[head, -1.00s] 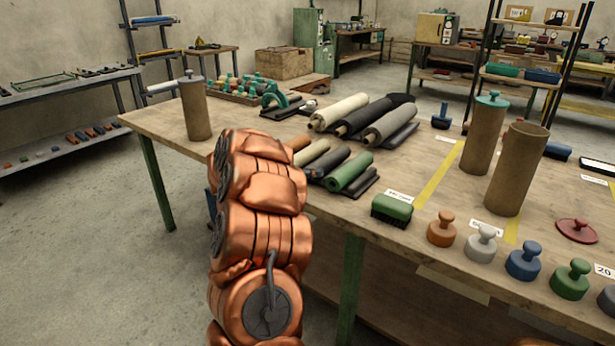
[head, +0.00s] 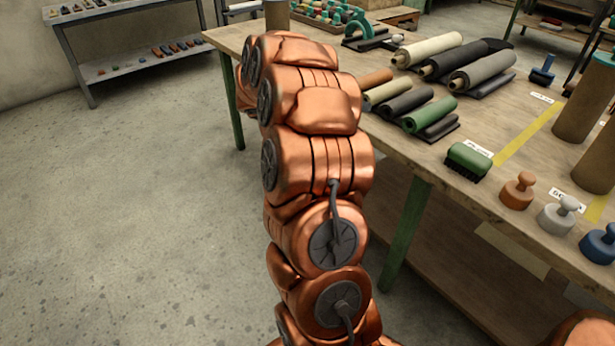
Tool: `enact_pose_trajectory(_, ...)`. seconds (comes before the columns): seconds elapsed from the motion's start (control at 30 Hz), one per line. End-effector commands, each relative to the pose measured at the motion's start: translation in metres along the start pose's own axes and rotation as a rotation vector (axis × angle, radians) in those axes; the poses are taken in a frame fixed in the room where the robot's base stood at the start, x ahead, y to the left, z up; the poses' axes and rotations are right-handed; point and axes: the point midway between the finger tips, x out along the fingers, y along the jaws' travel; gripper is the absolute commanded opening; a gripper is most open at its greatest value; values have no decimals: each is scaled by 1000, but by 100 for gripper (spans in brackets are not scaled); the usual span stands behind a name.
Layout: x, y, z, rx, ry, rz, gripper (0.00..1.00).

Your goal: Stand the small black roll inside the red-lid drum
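The small black roll (head: 407,102) lies on the workbench between a small cream roll (head: 387,92) and a small green roll (head: 428,113). A brown drum (head: 600,160) stands at the right edge, its top out of frame. A second ago it showed open, with a red lid lying on the bench beside it. That lid is now out of view. Another brown drum (head: 586,100) stands behind it; it had a teal lid earlier. My copper arm fills the middle of the view, in front of the bench's left end. My gripper does not show.
Larger rolls (head: 455,58) lie behind the small ones. A green brush (head: 468,160) and several knobbed weights (head: 517,191) line the front edge of the workbench (head: 395,147). A third drum (head: 276,14) stands at the far left. The floor at left is clear.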

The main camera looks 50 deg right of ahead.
Motion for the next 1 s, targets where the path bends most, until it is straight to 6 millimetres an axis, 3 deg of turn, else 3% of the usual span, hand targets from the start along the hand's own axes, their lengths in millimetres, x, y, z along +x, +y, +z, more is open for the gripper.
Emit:
enact_pose_trajectory(0.17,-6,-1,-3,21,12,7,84)
enact_pose_trajectory(0.33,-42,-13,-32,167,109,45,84)
enact_pose_trajectory(0.67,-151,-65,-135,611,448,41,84)
enact_pose_trajectory(1.0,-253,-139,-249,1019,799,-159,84)
